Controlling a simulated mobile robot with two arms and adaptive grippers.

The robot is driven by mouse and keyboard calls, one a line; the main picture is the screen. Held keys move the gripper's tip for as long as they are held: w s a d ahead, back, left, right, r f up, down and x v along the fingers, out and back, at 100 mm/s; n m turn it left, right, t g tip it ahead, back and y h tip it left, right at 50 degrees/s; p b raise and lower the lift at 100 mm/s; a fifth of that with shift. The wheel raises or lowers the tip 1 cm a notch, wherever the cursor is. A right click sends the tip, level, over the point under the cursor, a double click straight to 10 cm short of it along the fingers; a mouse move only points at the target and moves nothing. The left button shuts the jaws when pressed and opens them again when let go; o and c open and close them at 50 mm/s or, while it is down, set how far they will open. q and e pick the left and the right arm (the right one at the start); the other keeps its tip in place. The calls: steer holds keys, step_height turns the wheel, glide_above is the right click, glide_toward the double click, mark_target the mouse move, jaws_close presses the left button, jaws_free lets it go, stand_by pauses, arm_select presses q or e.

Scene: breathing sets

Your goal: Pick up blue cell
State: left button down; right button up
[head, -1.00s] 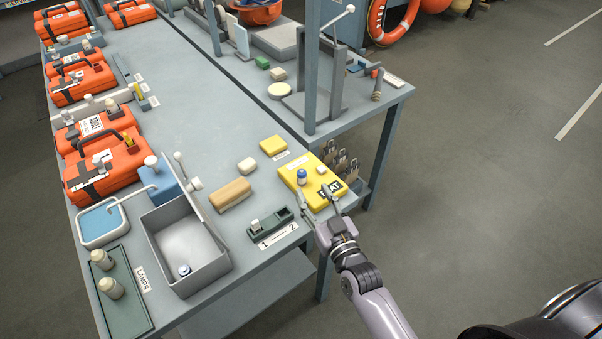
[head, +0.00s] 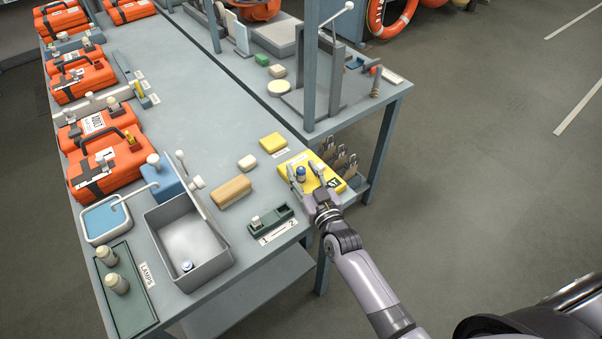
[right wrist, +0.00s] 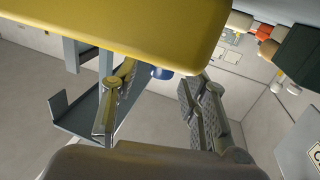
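The blue cell (head: 301,175), a small upright blue cylinder with a pale top, stands on the yellow mat (head: 349,169) at the table's right edge. My right gripper (head: 306,172) is open at the mat, with one finger on each side of the cell in the head view. In the right wrist view, the blue cell (right wrist: 161,73) shows as a small blue piece at the yellow mat's edge (right wrist: 130,35), between the parted fingers (right wrist: 160,100). I cannot tell whether either finger touches it. My left gripper is not in view.
A similar small blue-and-white piece (head: 187,266) lies in the open grey bin (head: 222,265). A dark green holder (head: 264,228), a tan block (head: 231,191) and a yellow block (head: 272,142) are nearby. A blue-grey post (head: 313,70) rises behind the mat.

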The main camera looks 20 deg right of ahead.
jaws_close()
stand_by(0.5)
